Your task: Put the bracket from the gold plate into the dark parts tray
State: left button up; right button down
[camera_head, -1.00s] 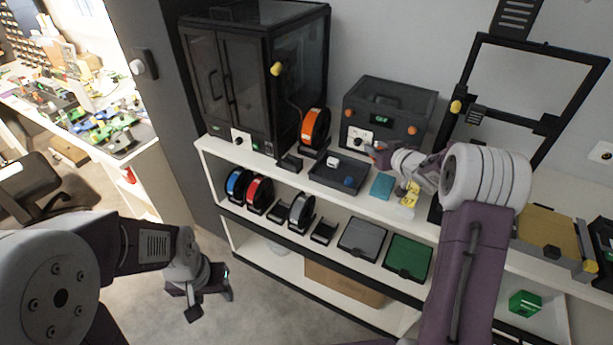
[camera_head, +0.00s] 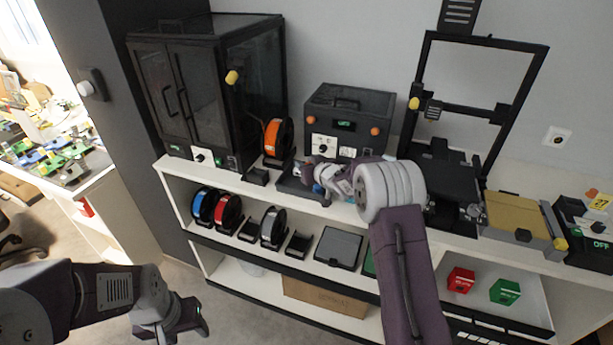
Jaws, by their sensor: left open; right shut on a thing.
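The dark parts tray (camera_head: 290,187) is on the white shelf top, in front of the dark box-shaped machine. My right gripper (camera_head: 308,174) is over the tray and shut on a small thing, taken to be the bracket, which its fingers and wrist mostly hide. I cannot tell whether that thing touches the tray. The gold plate (camera_head: 517,214) is at the right on the shelf top, with a dark block at its front edge and no bracket clearly visible on it. My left gripper (camera_head: 192,322) is open and empty, low at the left over the floor.
An orange spool (camera_head: 277,138) stands left of the tray, beside a tall dark cabinet (camera_head: 210,90). An open-frame printer (camera_head: 450,180) stands right of my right arm. Spools and lidded trays fill the lower shelf; red (camera_head: 460,280) and green (camera_head: 505,291) boxes sit lower right.

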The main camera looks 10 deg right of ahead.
notch_tip(320, 180, down, 4)
jog(key=shift+r+b, duration=0.15)
jog(key=shift+b, duration=0.25)
jog(key=shift+f, duration=0.2)
jog(key=c, duration=1)
grip_release()
jog(key=shift+f, duration=0.15)
jog(key=shift+r, duration=0.25)
jog(key=v, duration=1.2)
jog(key=shift+r, duration=0.1)
